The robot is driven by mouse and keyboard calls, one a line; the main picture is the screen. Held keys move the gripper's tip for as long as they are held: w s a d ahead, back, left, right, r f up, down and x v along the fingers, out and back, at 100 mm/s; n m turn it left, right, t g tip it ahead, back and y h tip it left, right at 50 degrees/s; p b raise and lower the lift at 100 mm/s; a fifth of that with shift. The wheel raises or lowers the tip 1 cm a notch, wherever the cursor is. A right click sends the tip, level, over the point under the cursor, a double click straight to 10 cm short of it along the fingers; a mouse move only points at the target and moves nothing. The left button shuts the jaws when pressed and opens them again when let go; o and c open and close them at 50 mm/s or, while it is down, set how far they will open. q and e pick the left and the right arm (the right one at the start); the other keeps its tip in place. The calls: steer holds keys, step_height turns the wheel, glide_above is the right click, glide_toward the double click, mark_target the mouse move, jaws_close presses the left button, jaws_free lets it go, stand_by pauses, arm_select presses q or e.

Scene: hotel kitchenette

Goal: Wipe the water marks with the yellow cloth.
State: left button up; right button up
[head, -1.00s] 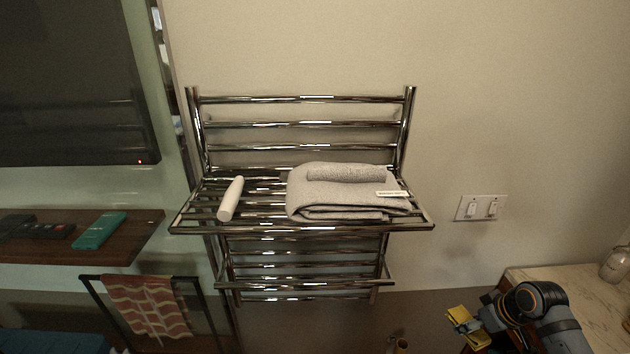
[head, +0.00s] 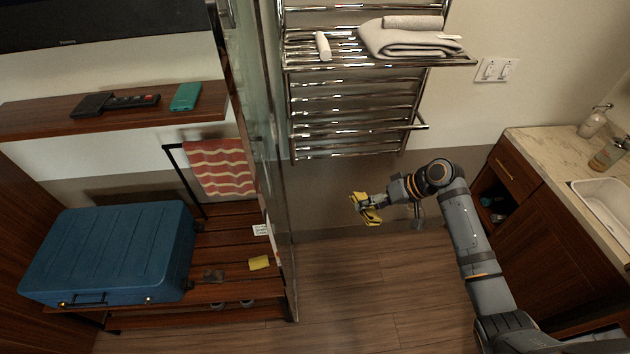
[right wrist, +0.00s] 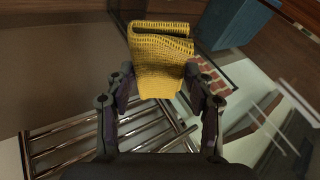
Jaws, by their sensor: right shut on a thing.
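My right gripper (head: 376,203) is shut on the yellow cloth (head: 361,209) and holds it in the air, below the towel rail and above the wooden floor. In the right wrist view the folded, open-weave cloth (right wrist: 160,60) sits between the two fingers of the right gripper (right wrist: 160,95). I cannot make out any water marks in these views. My left gripper is not in view.
A chrome towel rack (head: 350,115) bears a grey towel (head: 400,40) and a white roll (head: 323,46). A glass partition (head: 262,130) stands left of my arm. A blue suitcase (head: 110,250) lies on a slatted bench. The counter (head: 555,150) with a sink (head: 608,200) is at right.

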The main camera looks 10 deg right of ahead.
steer(key=a+r+m+t+y+p, duration=0.1)
steer(key=a+r+m+y, duration=0.1)
steer(key=a, duration=0.5)
steer(key=a+r+m+t+y+p, duration=0.1)
steer(key=a+r+m+y, duration=0.1)
steer(key=a+r+y, duration=0.2)
steer(key=a+r+m+t+y+p, duration=0.1)
steer(key=a+r, duration=0.4)
steer(key=a, duration=0.5)
steer(key=shift+s+a+r+m+t+y+p, duration=0.1)
steer(key=shift+r+m+t+y+p, duration=0.15)
steer(key=shift+y, duration=0.45)
steer(key=shift+s+a+r+m+t+y+p, duration=0.15)
steer(key=shift+m+y, duration=0.2)
steer(key=shift+y, duration=0.35)
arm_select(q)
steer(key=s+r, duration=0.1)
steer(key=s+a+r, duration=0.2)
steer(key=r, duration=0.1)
arm_select(e)
steer(key=shift+w+f, duration=0.1)
steer(key=shift+w, duration=0.05)
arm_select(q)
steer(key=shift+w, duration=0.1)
arm_select(e)
steer(key=shift+a, duration=0.85)
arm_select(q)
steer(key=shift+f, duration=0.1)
